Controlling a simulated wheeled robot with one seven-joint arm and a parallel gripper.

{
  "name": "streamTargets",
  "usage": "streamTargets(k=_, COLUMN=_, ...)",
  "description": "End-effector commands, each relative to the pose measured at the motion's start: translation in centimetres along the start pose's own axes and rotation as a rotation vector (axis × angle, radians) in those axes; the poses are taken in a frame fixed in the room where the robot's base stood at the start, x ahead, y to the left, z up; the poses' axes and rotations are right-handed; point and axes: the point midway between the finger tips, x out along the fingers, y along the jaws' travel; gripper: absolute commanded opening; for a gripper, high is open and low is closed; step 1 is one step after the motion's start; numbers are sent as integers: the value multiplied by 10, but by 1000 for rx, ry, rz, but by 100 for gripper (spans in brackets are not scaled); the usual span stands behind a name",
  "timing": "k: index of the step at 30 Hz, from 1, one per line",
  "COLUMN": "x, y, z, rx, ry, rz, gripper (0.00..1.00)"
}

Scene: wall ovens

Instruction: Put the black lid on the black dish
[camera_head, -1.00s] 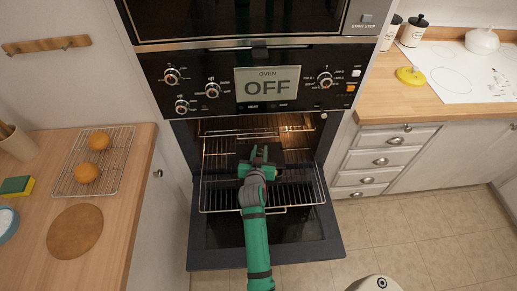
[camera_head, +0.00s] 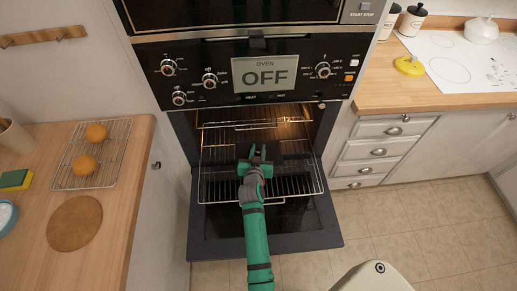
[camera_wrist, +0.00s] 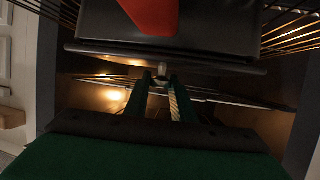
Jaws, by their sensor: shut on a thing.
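My gripper (camera_head: 258,160) reaches into the open oven, above its wire rack. In the wrist view, which looks upside down, its two fingers (camera_wrist: 160,84) are shut on the small silver knob of the black lid (camera_wrist: 165,61). The lid shows nearly edge-on. Right beside it in that picture is the black dish (camera_wrist: 215,28) with something red (camera_wrist: 150,14) in it. Part of the red still shows uncovered. I cannot tell whether lid and dish touch. In the head view my gripper and the dark oven hide most of both.
The oven rack (camera_head: 222,190) is pulled partly out over the lowered oven door (camera_head: 270,225). Oven walls are close on both sides. A left counter holds a cooling rack (camera_head: 75,180) with two round buns.

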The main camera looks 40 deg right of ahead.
Motion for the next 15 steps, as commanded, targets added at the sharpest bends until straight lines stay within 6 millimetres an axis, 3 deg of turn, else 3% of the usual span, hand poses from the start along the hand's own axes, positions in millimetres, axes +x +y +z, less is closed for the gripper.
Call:
streamTargets(k=13, x=0, y=0, z=-1, rx=0, ry=2, rz=0, gripper=0)
streamTargets(k=14, x=0, y=0, z=-1, rx=-1, ry=2, rz=0, gripper=30)
streamTargets(k=15, x=0, y=0, z=-1, rx=-1, ry=2, rz=0, gripper=39)
